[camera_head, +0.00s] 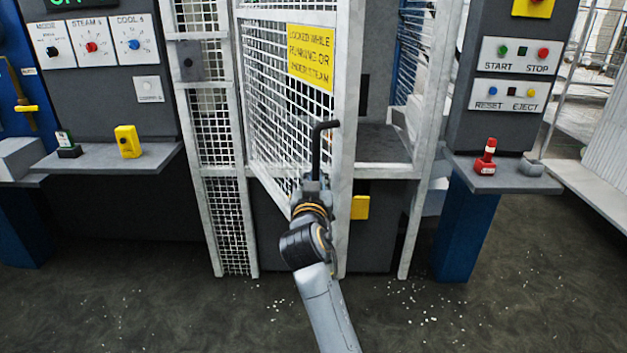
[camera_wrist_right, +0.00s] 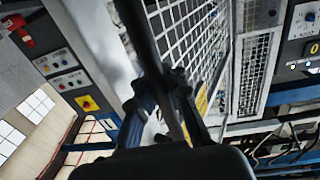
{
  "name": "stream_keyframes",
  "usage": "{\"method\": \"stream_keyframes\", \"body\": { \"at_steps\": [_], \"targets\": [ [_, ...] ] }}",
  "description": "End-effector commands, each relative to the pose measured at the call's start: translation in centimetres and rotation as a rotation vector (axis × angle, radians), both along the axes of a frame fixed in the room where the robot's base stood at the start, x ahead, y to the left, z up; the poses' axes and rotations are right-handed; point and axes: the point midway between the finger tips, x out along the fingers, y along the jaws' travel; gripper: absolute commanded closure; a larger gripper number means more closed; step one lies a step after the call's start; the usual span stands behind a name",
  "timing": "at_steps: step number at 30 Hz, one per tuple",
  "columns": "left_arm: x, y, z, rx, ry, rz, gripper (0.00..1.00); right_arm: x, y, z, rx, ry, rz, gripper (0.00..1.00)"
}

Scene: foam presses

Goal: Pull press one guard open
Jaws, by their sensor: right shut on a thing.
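The press guard (camera_head: 275,110) is a white-framed mesh door with a yellow sign (camera_head: 310,57) reading "locked while running or under steam". It stands angled out toward me, partly open, with a gap at its right side showing the grey press interior (camera_head: 382,142). A black bar handle (camera_head: 317,145) is on its free edge. My right gripper (camera_head: 312,184) is shut on the lower part of this handle. In the right wrist view the handle (camera_wrist_right: 140,30) runs down between the fingers (camera_wrist_right: 168,100), with the mesh behind. My left gripper is not in view.
A left control panel (camera_head: 95,50) has knobs above a shelf (camera_head: 110,158) with a yellow device (camera_head: 127,141). At right, a button panel (camera_head: 513,62) stands above a shelf with a red device (camera_head: 486,158). The floor in front is clear apart from scattered white bits.

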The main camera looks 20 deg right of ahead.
Motion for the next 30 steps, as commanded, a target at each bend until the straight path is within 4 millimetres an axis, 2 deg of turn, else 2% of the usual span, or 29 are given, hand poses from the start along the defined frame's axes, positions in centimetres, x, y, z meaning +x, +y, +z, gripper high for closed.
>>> {"method": "stream_keyframes", "body": {
  "at_steps": [1,10,11,12,15,25,30],
  "targets": [
    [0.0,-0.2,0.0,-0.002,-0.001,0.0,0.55,-0.1,-0.2,-0.6,0.002,0.012,-0.008,1.0],
    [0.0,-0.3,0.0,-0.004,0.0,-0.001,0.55,-0.1,-0.2,-0.6,0.003,0.013,-0.007,1.0],
    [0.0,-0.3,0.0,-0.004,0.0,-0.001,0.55,-0.1,-0.2,-0.6,0.003,0.013,-0.007,0.85],
    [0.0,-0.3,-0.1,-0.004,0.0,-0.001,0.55,-0.1,-0.2,-0.6,0.003,0.013,-0.007,0.77],
    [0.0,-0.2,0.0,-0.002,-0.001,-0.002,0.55,-0.1,-0.1,-0.5,0.003,0.011,-0.005,0.61],
    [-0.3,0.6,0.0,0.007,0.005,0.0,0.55,0.0,0.0,0.1,0.003,0.003,-0.002,0.61],
    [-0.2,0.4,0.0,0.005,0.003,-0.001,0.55,-0.1,0.0,2.4,0.005,-0.001,-0.002,0.61]
  ]
}}
